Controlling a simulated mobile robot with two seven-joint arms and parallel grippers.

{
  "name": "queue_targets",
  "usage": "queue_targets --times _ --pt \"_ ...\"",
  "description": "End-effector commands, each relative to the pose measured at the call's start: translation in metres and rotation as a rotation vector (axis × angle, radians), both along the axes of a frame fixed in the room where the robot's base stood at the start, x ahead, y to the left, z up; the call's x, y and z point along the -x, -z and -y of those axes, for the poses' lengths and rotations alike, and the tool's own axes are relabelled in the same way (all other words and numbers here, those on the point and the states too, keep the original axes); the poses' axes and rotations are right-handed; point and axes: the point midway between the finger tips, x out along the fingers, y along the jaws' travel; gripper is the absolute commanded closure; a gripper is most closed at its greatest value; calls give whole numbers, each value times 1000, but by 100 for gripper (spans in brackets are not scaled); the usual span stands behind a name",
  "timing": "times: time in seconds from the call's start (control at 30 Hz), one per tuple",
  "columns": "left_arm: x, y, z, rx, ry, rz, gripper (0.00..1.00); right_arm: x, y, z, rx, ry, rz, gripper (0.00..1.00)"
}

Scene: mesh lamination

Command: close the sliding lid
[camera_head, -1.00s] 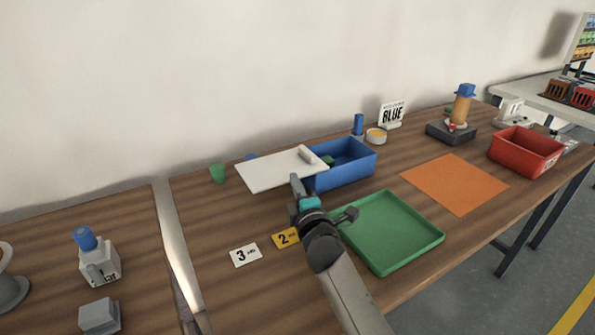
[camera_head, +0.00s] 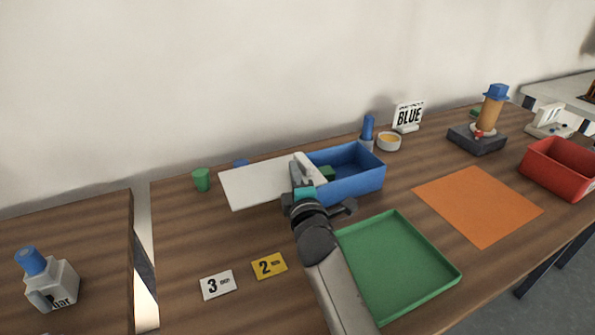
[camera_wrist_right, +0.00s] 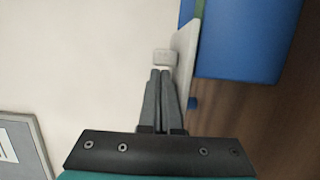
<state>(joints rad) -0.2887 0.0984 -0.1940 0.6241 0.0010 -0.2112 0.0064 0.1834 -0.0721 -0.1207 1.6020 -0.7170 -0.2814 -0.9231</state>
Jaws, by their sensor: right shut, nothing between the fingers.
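The blue box (camera_head: 352,188) stands on the table with its top largely open. Its white sliding lid (camera_head: 250,184) sticks out far to the left of the box. A green item (camera_head: 327,173) shows inside the box. My right gripper (camera_head: 296,168) is over the lid's right end, beside the box's left end. In the right wrist view, its fingers (camera_wrist_right: 160,74) are shut and empty, right by the lid's small pale handle (camera_wrist_right: 164,57); I cannot tell whether they touch. The lid (camera_wrist_right: 186,47) shows edge-on beside the blue box (camera_wrist_right: 238,45). My left gripper is out of view.
A green tray (camera_head: 450,276) lies in front of the box, with an orange mat (camera_head: 478,205) and red bin (camera_head: 560,168) to the right. Cards (camera_head: 218,285) lie front left. A green cup (camera_head: 201,180) stands left of the lid; a blue-topped bottle (camera_head: 367,132) stands behind the box.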

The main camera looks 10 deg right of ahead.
Motion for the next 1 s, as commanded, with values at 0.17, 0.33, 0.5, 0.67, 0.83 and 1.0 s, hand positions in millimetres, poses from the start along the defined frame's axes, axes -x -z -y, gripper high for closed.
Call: queue_targets --times 0.17,0.33,0.5,0.67,0.83,1.0 --pt "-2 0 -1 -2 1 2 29 0 0 -1 0 0 0 100" --pt "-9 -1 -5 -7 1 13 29 0 0 0 0 0 0 100" --pt "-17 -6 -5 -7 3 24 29 -2 -2 11 2 1 1 100" --pt "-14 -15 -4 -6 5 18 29 -8 -3 42 6 4 1 100" --pt "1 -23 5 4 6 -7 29 -17 -3 86 7 4 1 100" --pt "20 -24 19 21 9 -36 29 -25 -2 128 6 4 2 100"
